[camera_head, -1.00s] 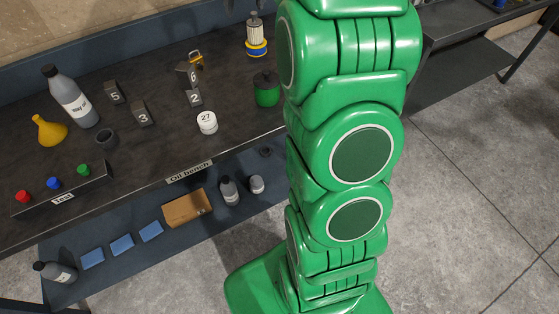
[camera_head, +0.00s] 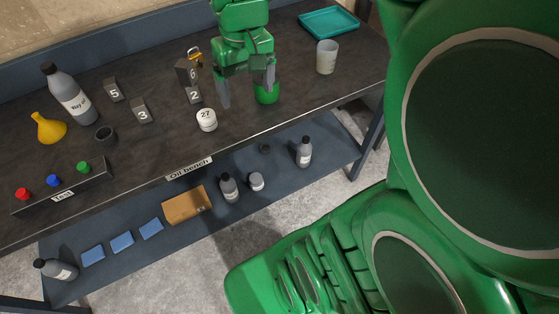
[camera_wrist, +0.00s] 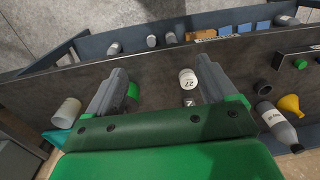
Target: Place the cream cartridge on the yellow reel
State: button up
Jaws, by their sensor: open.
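The cream cartridge and the yellow reel are not visible now; my arm covers the spot at the back of the bench where a cream cylinder above blue and yellow rings showed before. A green container (camera_head: 266,93) is close by the right finger in the head view; whether they touch cannot be told.
Near the gripper are a white round tub marked 27 (camera_head: 206,120), dark number blocks (camera_head: 194,95) and a padlock (camera_head: 196,58). A whitish cup (camera_head: 327,57) and a teal tray (camera_head: 329,23) are at right. A grey bottle (camera_head: 68,95) and yellow funnel (camera_head: 48,128) are at left.

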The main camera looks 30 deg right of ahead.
jog(key=s+f, duration=0.1)
jog(key=s, duration=0.7)
jog(key=s+a+f+g, duration=0.1)
jog(key=s+f, duration=0.1)
jog(key=s, duration=0.6)
jog(key=shift+s+a+f+g+h, duration=0.25)
jog(key=shift+a+g+h, duration=0.05)
